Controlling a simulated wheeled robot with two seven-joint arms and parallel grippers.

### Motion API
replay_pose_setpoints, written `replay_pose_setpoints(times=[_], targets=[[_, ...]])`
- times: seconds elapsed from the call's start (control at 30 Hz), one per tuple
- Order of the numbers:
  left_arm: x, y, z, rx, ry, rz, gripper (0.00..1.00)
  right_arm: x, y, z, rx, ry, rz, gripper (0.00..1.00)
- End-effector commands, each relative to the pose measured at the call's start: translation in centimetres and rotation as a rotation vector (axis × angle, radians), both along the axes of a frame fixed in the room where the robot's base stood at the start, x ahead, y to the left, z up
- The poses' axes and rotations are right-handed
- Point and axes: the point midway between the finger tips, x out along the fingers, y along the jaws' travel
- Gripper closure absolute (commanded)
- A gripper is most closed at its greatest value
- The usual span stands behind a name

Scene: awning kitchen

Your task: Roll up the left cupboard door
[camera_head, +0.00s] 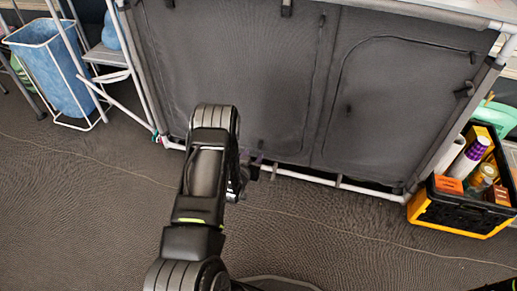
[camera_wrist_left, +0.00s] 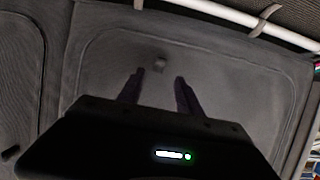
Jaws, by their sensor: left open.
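The left cupboard door (camera_head: 240,65) is a dark grey fabric panel on the front of the cupboard, hanging down closed. It also fills much of the left wrist view (camera_wrist_left: 100,60), where the picture appears upside down. A small tab (camera_wrist_left: 160,65) sits on the fabric just beyond my fingertips, near the white lower bar. My left gripper (camera_head: 256,165) is low in front of the door, partly hidden by my own arm. In the left wrist view its two fingers (camera_wrist_left: 158,88) are apart with nothing between them. Contact with the tab cannot be told. My right gripper is not visible.
The right cupboard door (camera_head: 395,100) is closed too. A white tube (camera_head: 300,176) runs along the cupboard's bottom. A black and yellow crate (camera_head: 460,213) with bottles and boxes stands at right. A blue bin (camera_head: 50,70) in a white frame stands at left. The floor in front is open.

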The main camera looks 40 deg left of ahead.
Motion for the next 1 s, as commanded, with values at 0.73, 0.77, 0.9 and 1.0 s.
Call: replay_pose_setpoints(times=[0.73,0.77,0.9,1.0], targets=[[6.7,2.3,-3.0,-0.001,0.001,0.0,0.58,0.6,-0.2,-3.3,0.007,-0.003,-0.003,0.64],[6.7,2.3,-3.0,-0.001,0.001,0.0,0.58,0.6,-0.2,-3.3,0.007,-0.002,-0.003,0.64],[6.7,2.3,-3.0,-0.001,0.001,0.0,0.58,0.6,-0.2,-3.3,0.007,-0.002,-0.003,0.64],[6.7,2.3,-3.0,-0.001,0.001,0.0,0.66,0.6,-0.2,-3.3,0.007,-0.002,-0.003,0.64]])
